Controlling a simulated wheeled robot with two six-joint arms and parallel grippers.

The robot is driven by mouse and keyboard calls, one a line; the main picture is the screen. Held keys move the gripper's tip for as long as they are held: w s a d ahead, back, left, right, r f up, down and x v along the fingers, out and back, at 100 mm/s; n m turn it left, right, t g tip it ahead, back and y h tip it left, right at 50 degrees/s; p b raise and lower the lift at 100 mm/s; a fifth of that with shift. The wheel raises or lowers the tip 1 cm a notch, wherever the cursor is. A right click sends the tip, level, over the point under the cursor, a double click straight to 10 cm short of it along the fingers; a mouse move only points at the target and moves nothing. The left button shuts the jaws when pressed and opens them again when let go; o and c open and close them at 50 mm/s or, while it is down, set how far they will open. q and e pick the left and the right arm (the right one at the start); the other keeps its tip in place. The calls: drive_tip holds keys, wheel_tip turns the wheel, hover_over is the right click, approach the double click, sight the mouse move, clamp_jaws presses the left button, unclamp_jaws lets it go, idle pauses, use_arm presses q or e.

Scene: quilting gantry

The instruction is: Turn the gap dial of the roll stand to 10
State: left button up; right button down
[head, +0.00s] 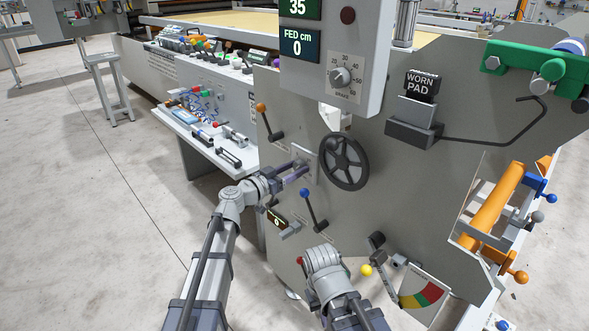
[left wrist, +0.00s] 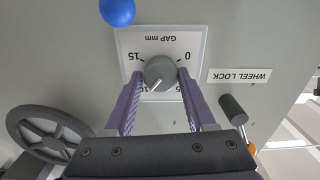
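The gap dial (left wrist: 160,72) is a round grey knob on a white plate (left wrist: 196,42) marked GAP mm, upside down in the left wrist view. Its white pointer line slants to the lower left, toward the 10 mark, which is partly hidden by a finger. My left gripper (left wrist: 162,74) has its purple fingers on both sides of the knob, seemingly touching it. In the head view my left gripper (head: 297,172) reaches the plate (head: 302,152) on the grey roll stand (head: 385,190), and the knob is hidden. My right arm shows low in the middle; its fingers do not.
A black handwheel (head: 344,162) is right of the dial. A blue-knobbed lever (head: 312,210) stands just below it and an orange-knobbed lever (head: 268,122) up left. Open floor lies to the left.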

use_arm(q)
drive_tip(key=o, duration=0.4)
drive_tip(key=shift+v, duration=3.9)
